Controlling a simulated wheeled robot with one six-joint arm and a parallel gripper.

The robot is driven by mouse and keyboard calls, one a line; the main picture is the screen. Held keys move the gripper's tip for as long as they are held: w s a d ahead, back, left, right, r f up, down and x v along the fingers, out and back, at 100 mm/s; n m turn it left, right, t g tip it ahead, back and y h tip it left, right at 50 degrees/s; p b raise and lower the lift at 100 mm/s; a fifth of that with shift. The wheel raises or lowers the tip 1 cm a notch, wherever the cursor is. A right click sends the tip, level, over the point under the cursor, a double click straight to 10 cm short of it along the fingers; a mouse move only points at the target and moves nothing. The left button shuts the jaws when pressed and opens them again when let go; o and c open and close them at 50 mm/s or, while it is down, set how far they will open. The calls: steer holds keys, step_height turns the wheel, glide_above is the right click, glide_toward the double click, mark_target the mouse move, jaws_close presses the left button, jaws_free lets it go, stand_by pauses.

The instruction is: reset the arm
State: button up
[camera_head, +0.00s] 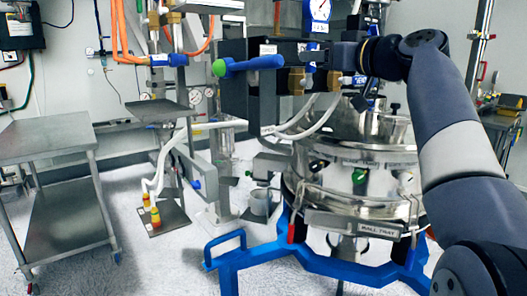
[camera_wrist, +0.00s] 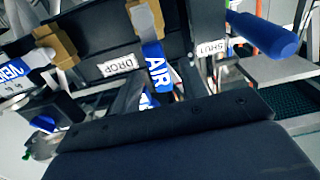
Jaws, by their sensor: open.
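My arm comes in from the right in the head view and bends at the top. My gripper (camera_head: 346,56) is at its left end, beside the dark control panel of the sifter. The jaws are open, with nothing seen between them. A blue lever handle (camera_head: 255,64) with a green tip is to the left of my gripper, apart from it. In the wrist view a blue handle (camera_wrist: 262,35) is at the upper right, near a SHUT label (camera_wrist: 212,47). A blue AIR tag (camera_wrist: 158,72) and a DROP label (camera_wrist: 117,66) are above the dark block filling the bottom. The fingertips are not clear there.
The steel sifter drum (camera_head: 355,180) stands below my gripper on a blue frame (camera_head: 265,256). White hoses (camera_head: 315,122) hang by the panel. A gauge (camera_head: 320,10) is above. A steel cart (camera_head: 46,141) stands at left. Open floor (camera_head: 155,268) lies between cart and frame.

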steer(key=shift+x, duration=1.35)
steer(key=b+v, duration=0.1)
steer(key=v, duration=1)
steer(key=p+x, duration=0.1)
steer(key=x, duration=1)
steer(key=shift+a+r, duration=0.1)
steer(key=shift+w+d+r+m+p, duration=0.1)
steer(key=shift+w+d+m+p, duration=0.1)
steer(key=shift+d+m+p, duration=0.45)
steer(key=shift+w+f+m+p, duration=0.1)
steer(key=shift+f+m+p, duration=0.15)
steer(key=shift+m+p, duration=0.25)
